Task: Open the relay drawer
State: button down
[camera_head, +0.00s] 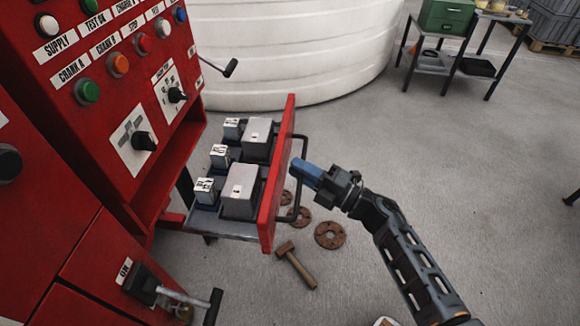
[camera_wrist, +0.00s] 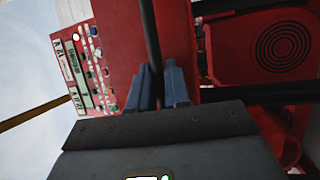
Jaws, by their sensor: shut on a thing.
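The relay drawer (camera_head: 273,185) has a red front and stands pulled out of the red cabinet, with a gap behind its front. Several grey relay boxes (camera_head: 242,188) sit on its tray. A dark bar handle (camera_head: 303,150) is on the outer face of the drawer front. My gripper (camera_head: 308,172) is at this handle, its blue fingers pointing left toward the drawer front. In the wrist view the two blue fingers (camera_wrist: 161,88) are close together on either side of the dark handle bar (camera_wrist: 151,45). The exact contact is partly hidden in the head view.
The red control panel (camera_head: 100,60) with coloured buttons and knobs stands at the left. A lever handle (camera_head: 170,290) sticks out at the lower left. A hammer (camera_head: 296,265) and rusty flanges (camera_head: 330,235) lie on the floor below the drawer.

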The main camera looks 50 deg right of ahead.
jog(key=shift+s+f, duration=0.1)
jog(key=c, duration=1.4)
grip_release()
jog(key=shift+c, duration=0.2)
jog(key=b+v, duration=0.1)
jog(key=v, duration=0.6)
jog(key=shift+s+b, duration=0.35)
jog(key=shift+d+f, duration=0.1)
jog(key=shift+d, duration=0.05)
